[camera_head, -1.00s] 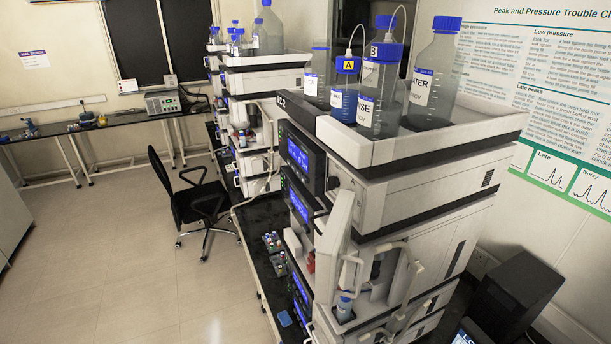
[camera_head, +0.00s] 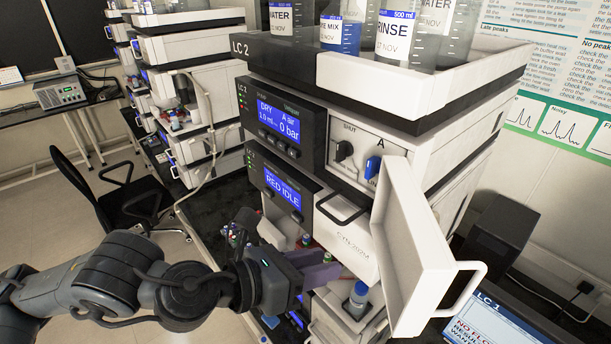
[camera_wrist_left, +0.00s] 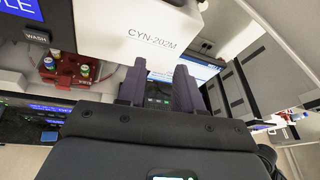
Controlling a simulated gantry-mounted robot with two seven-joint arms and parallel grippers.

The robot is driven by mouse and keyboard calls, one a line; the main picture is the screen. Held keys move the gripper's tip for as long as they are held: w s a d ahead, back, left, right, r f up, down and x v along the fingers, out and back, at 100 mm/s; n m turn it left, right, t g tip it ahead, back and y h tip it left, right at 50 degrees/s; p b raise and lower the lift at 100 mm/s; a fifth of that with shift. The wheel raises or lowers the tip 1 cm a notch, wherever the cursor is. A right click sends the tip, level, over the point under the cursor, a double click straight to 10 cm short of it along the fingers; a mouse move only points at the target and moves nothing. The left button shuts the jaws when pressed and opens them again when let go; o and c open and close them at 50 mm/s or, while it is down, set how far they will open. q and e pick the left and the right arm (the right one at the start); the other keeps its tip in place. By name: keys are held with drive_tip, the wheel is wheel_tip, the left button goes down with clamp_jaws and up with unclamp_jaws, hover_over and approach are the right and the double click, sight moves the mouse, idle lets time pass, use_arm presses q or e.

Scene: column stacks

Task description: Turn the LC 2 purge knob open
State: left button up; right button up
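The LC 2 stack (camera_head: 290,62) stands in the middle of the head view. My left gripper (camera_head: 322,268) is low in front of the stack, well below both knobs. In the left wrist view its two purple fingers (camera_wrist_left: 158,75) stand apart with nothing between them, just under the CYN-202M panel. My right gripper is not in view.
A white door (camera_head: 405,245) with a handle stands swung out right of the knobs. A bottle with a blue cap (camera_head: 359,292) sits below it. Bottles, including a rinse bottle (camera_head: 395,40), stand on the top tray. A black chair (camera_head: 120,190) is at left.

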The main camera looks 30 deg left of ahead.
use_arm(q)
drive_tip(key=w+a+r+t+y+b, duration=0.1)
drive_tip(key=a+r+t, duration=0.2)
drive_tip(key=a+r, duration=0.25)
drive_tip(key=t+b, duration=0.1)
drive_tip(key=t, duration=0.1)
approach(337, 152)
drive_tip(key=s, duration=0.2)
drive_tip(key=shift+m, duration=0.4)
drive_tip(key=x, duration=0.3)
drive_tip(key=p+x, duration=0.1)
drive_tip(key=x, duration=0.3)
drive_tip(key=p+x, duration=0.1)
drive_tip(key=x, duration=0.2)
drive_tip(key=shift+w+a, duration=0.3)
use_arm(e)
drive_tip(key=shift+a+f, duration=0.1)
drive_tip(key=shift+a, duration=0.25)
use_arm(q)
clamp_jaws()
